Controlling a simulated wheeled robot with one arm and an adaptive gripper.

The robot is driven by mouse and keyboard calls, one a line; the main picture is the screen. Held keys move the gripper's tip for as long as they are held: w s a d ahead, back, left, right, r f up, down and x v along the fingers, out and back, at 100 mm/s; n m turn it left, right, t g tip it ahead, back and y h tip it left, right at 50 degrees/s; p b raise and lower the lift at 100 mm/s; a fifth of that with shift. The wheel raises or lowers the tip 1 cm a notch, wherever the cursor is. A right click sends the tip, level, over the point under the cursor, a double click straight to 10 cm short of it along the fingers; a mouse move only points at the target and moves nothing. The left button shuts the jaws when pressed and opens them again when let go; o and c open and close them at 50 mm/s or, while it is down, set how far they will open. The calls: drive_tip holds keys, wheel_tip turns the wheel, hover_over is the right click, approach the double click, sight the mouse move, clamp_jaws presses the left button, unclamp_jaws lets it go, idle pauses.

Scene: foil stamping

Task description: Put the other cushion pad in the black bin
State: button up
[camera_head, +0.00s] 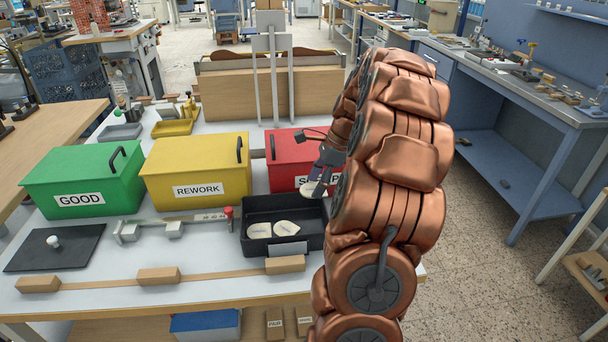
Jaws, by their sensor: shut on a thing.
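The black bin (256,250) stands on the white table near its front right. Two pale cushion pads lie in it, a left one (259,231) and a right one (286,228). My gripper (318,182) is above the back right corner of the bin, in front of the red box. It is shut on another pale pad (311,190), which is tilted. My copper-coloured arm hides the right side of the bin and part of the gripper.
A green GOOD box (85,180), a yellow REWORK box (197,172) and a red box (290,158) stand behind. A ruler-like fixture (175,225) lies left of the bin. A black plate (55,250) is at far left. Wooden blocks (158,275) line the front edge.

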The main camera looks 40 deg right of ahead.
drive_tip(key=shift+w+a+r, duration=0.1)
drive_tip(key=shift+w+a, duration=0.05)
drive_tip(key=shift+a, duration=0.05)
idle(0.3)
drive_tip(key=shift+f+b, duration=1)
drive_tip(key=shift+f, duration=4.6)
drive_tip(key=o, duration=0.8)
drive_tip(key=shift+o, duration=0.2)
drive_tip(key=shift+r, duration=0.1)
drive_tip(key=shift+r+p, duration=2.25)
drive_tip(key=shift+r, duration=2.7)
